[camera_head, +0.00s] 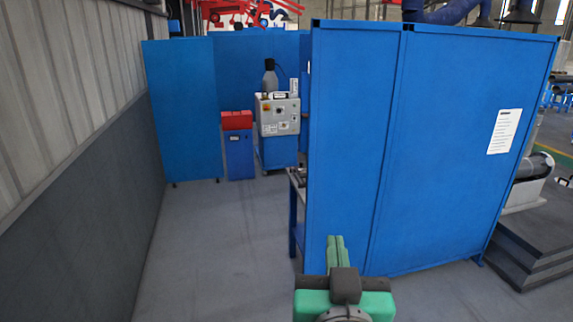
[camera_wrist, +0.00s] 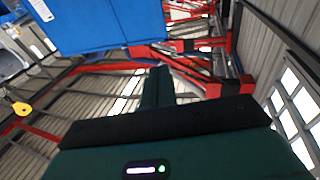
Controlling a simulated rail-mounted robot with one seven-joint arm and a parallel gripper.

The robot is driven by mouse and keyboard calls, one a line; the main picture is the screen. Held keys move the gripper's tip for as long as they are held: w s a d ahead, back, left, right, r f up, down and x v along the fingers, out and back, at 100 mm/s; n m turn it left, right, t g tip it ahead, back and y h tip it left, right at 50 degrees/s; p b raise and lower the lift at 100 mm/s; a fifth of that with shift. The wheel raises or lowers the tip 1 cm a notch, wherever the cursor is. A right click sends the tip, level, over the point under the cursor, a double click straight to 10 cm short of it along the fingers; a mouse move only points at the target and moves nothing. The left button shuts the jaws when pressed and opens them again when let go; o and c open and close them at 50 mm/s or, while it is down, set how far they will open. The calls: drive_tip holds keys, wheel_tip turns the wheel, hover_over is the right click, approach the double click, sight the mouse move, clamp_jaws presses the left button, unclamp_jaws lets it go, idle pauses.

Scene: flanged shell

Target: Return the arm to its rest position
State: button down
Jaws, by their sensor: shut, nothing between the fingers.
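My gripper (camera_head: 335,243) shows at the bottom centre of the head view, green with a dark grey block behind the fingers. Its fingers are together, with nothing between them. In front of it in that view stands a large blue partition panel (camera_head: 345,140); I cannot tell how far the fingertips are from it. In the wrist view my gripper (camera_wrist: 159,75) is a dark green body with fingers closed together, seen against a wall and red framework.
A grey wall (camera_head: 75,220) runs along the left. Clear floor (camera_head: 215,245) lies between it and the panel. A blue cabinet (camera_head: 239,154) with a red box (camera_head: 237,119) and a white machine (camera_head: 278,115) stand at the back. Red beams (camera_wrist: 215,75) show in the wrist view.

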drive_tip(key=s+a+r+n+t+y, duration=0.1)
drive_tip(key=s+a+r+t, duration=0.25)
drive_tip(key=s+r, duration=0.45)
drive_tip(key=s+a+r+t+y, duration=0.1)
drive_tip(key=s+a+r+t, duration=0.2)
drive_tip(key=s+a+r, duration=0.35)
wheel_tip(320, 180, up, 16)
drive_tip(key=d+p, duration=0.1)
drive_tip(key=p, duration=1.4)
drive_tip(key=shift+d, duration=0.2)
drive_tip(key=shift+f, duration=0.2)
